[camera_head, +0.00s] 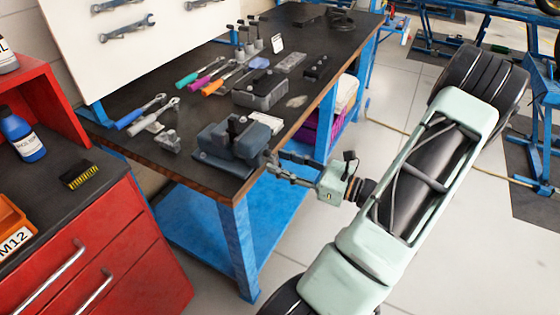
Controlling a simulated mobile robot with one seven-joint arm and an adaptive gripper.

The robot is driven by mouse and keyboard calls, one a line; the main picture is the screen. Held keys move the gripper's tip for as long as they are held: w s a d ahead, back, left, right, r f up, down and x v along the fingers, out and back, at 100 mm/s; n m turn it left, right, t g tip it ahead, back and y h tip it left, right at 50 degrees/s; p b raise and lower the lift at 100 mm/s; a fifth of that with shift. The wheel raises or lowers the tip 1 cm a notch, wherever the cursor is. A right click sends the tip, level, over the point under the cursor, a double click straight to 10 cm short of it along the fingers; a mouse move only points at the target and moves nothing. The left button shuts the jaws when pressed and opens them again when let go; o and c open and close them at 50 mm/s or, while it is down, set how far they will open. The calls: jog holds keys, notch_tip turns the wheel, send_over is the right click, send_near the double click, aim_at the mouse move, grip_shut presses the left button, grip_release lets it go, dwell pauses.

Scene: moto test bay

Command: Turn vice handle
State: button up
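The grey bench vice (228,147) sits at the near right corner of the dark workbench, its jaws and dark upright parts facing up. Its handle is at the vice's right end, just past the bench edge, and is small and partly hidden by my fingers. My gripper (274,163) reaches in from the right, level with that end of the vice. Its two fingers point left at the handle area, with a gap between them further back. The tips are at or very close to the handle. I cannot tell whether they touch or grip it.
The workbench (190,178) also holds wrenches, coloured-handled tools (187,79) and a grey box (260,90) behind the vice. A blue bench leg (238,245) stands below the vice. A red cabinet (110,235) with a blue bottle (22,135) is at left.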

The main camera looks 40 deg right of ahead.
jog(key=shift+w+a, duration=0.2)
jog(key=shift+w, duration=0.2)
jog(key=shift+c, duration=0.3)
grip_shut()
jog(key=shift+f+n, duration=0.1)
jog(key=shift+n, duration=0.2)
jog(key=shift+f+n+b, duration=0.1)
jog(key=shift+n+b, duration=0.8)
jog(key=n+b, duration=0.3)
jog(key=n, duration=0.1)
jog(key=shift+n+b, duration=0.3)
jog(key=n+b, duration=0.2)
jog(key=shift+n+b, duration=0.35)
jog(key=shift+n, duration=0.05)
jog(key=shift+n+b, duration=0.55)
jog(key=shift+n, duration=0.05)
